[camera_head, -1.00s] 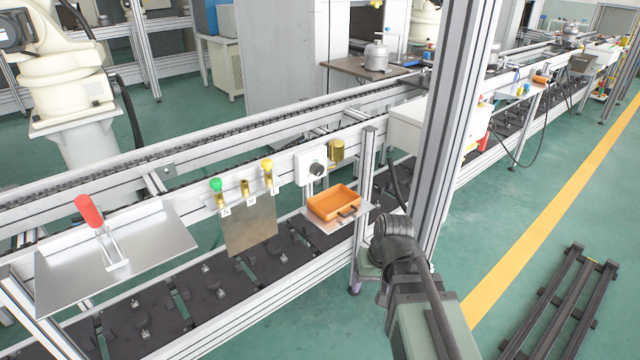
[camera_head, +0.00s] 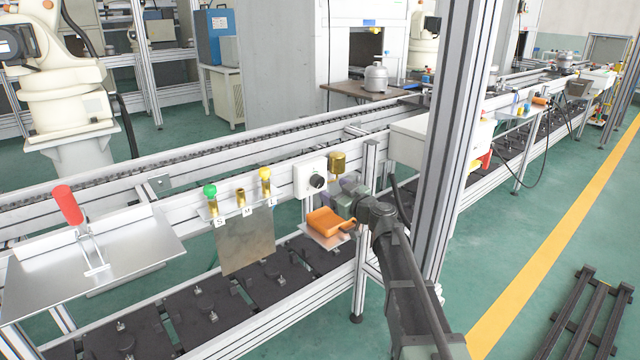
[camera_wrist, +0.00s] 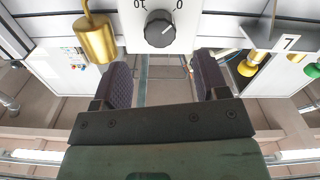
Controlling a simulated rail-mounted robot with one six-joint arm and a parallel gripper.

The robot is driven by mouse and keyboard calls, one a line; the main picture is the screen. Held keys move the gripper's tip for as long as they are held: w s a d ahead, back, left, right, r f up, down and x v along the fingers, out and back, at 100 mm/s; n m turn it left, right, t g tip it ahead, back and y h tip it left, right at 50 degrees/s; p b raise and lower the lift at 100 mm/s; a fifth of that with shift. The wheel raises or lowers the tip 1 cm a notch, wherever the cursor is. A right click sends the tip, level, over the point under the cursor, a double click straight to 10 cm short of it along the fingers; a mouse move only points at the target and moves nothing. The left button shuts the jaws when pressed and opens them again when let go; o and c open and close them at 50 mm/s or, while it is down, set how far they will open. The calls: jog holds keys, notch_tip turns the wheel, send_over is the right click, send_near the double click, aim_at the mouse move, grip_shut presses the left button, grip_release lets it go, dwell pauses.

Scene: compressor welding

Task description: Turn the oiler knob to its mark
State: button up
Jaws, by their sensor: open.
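The oiler knob (camera_head: 317,181) is a dark round dial on a white box (camera_head: 303,172) fixed to the rail. In the wrist view, which looks upside down, the knob (camera_wrist: 159,28) shows a pale pointer line slanting toward the upper right. Inverted "10" and "0" markings lie on the plate above it. My gripper (camera_wrist: 163,78) is open and empty, its two dark pads apart below the knob in that picture. In the head view it is just right of the box, partly hidden by my wrist. A brass cup (camera_head: 338,162) sits beside the box.
Green and yellow-topped brass fittings (camera_head: 265,180) stand left of the box. An aluminium post (camera_head: 450,130) rises close to my arm's right.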

aim_at(320, 182)
jog(key=x, duration=0.7)
jog(key=c, duration=0.9)
